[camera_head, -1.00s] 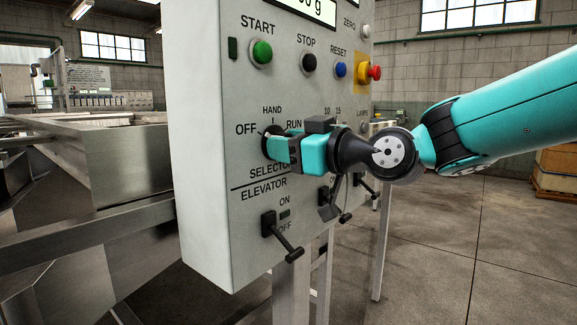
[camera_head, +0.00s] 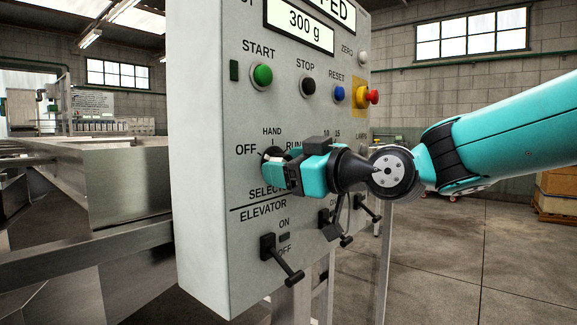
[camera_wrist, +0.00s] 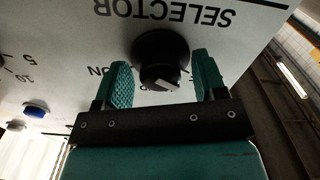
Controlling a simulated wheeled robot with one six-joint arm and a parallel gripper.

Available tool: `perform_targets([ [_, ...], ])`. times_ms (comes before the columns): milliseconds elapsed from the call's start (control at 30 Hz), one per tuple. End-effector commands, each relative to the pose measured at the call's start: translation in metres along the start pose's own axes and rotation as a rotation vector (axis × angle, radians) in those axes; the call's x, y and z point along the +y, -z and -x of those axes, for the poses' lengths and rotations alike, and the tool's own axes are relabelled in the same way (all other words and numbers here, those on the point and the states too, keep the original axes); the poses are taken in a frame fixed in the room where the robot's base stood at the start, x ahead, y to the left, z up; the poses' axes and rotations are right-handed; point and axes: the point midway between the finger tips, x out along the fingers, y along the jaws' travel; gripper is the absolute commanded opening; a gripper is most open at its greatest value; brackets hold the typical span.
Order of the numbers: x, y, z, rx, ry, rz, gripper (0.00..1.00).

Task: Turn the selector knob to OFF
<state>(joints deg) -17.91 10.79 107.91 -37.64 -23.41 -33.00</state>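The selector knob (camera_wrist: 160,52) is round and black with a white pointer mark, on the grey control panel (camera_head: 205,190). In the wrist view it sits between the two teal fingers of my gripper (camera_wrist: 163,74). The fingers are apart, one on each side, with a small gap visible to the knob. The white mark is at the knob's lower edge, slanted, on the side away from the upside-down SELECTOR label. In the head view my gripper (camera_head: 268,168) reaches the panel from the right and covers much of the knob (camera_head: 271,153). OFF is printed left of it, HAND above.
The START button (camera_head: 263,75), STOP button (camera_head: 308,86), RESET button (camera_head: 339,94) and red emergency stop (camera_head: 370,97) are above my gripper. The elevator lever (camera_head: 280,257) and other levers protrude below.

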Motion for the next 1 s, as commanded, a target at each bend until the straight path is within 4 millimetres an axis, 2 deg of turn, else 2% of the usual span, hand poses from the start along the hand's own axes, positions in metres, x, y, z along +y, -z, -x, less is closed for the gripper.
perform_targets([
  [300,0.000,0.000,0.001,0.001,0.000,-0.001,0.64],
  [467,0.001,0.000,0.016,0.000,-0.002,-0.002,0.64],
  [1000,0.002,-0.001,0.145,-0.002,-0.008,0.000,0.64],
])
